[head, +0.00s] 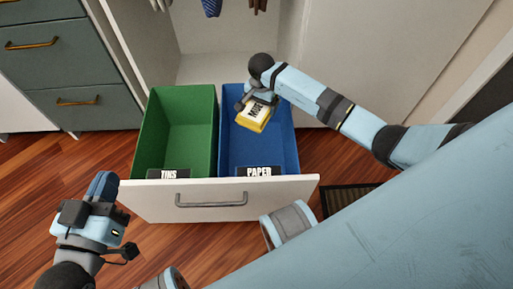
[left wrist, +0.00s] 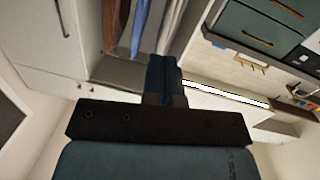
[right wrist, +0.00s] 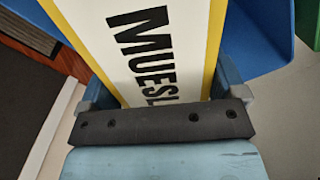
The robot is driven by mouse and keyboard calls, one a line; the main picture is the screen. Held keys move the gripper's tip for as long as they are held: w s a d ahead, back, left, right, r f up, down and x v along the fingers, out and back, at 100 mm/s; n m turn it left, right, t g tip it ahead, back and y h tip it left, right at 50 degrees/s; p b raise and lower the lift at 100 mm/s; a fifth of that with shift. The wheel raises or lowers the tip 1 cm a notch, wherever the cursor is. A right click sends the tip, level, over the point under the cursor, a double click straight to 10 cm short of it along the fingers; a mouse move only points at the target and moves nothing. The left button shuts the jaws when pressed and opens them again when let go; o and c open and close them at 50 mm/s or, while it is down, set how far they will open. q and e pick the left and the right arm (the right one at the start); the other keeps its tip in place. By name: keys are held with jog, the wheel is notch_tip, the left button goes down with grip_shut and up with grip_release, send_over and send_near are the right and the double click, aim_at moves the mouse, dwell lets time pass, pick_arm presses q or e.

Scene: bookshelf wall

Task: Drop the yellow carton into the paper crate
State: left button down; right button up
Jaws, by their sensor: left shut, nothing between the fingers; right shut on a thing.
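The yellow carton (head: 253,116) has a white label and is held by my right gripper (head: 258,100) over the blue paper crate (head: 280,150). In the right wrist view the carton (right wrist: 160,50) fills the space between the fingers, and its label reads "MUESL" before my gripper hides the rest. The blue crate has a "PAPER" label on its front; part of it also shows in the right wrist view (right wrist: 255,35). How high the carton is above the crate floor is hard to tell. My left gripper (head: 103,185) is shut and empty, left of the drawer; its closed fingers show in the left wrist view (left wrist: 163,75).
A green crate (head: 180,135) labelled "TINS" stands left of the blue one in the pulled-out white drawer (head: 215,205). Both crates look empty. A dark green drawer cabinet (head: 65,65) is at the left. Clothes (head: 212,6) hang above at the back.

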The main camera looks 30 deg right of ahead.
jog(key=shift+f, duration=0.15)
jog(key=o, duration=0.6)
jog(key=shift+o, duration=0.2)
notch_tip(320, 180, up, 7)
jog(key=p, duration=0.3)
jog(key=shift+d, duration=0.1)
pick_arm(q)
jog(key=shift+n+t, duration=0.6)
jog(key=shift+n, duration=0.2)
jog(key=r+p, duration=0.1)
jog(key=r, duration=0.1)
jog(key=s+r+p, duration=0.1)
jog(key=r, duration=0.1)
jog(key=shift+d+r, duration=0.1)
jog(key=shift+r, duration=0.25)
pick_arm(e)
notch_tip(320, 180, up, 7)
jog(key=shift+s+f, duration=0.1)
jog(key=shift+f, duration=0.05)
